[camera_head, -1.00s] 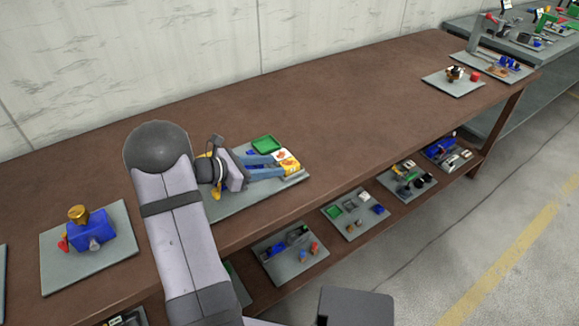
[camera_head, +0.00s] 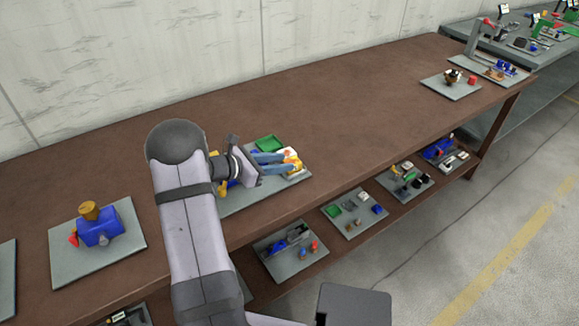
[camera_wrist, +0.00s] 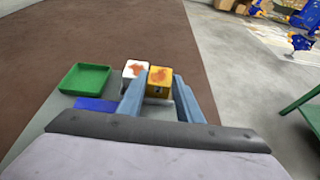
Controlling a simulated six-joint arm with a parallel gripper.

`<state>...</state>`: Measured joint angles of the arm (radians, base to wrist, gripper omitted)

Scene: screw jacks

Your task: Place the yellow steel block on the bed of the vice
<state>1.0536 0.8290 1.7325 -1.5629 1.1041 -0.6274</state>
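The yellow steel block (camera_wrist: 159,82), with a rusty patch on top, sits at the far end of my gripper's fingers in the wrist view. In the head view the yellow block (camera_head: 292,167) is at the right end of a grey plate. My gripper (camera_wrist: 161,77) is open, its blue fingers apart on either side of the block's near part. I cannot tell whether they touch it. The gripper (camera_head: 281,164) points right in the head view. A blue and yellow shape (camera_head: 226,184) beside my wrist is partly hidden; I cannot tell whether it is the vice.
A white block with red patches (camera_wrist: 135,70) is close to the yellow block's left. A green tray (camera_wrist: 86,78) and a blue piece (camera_wrist: 96,104) lie further left. Another plate (camera_head: 75,268) carries a blue device.

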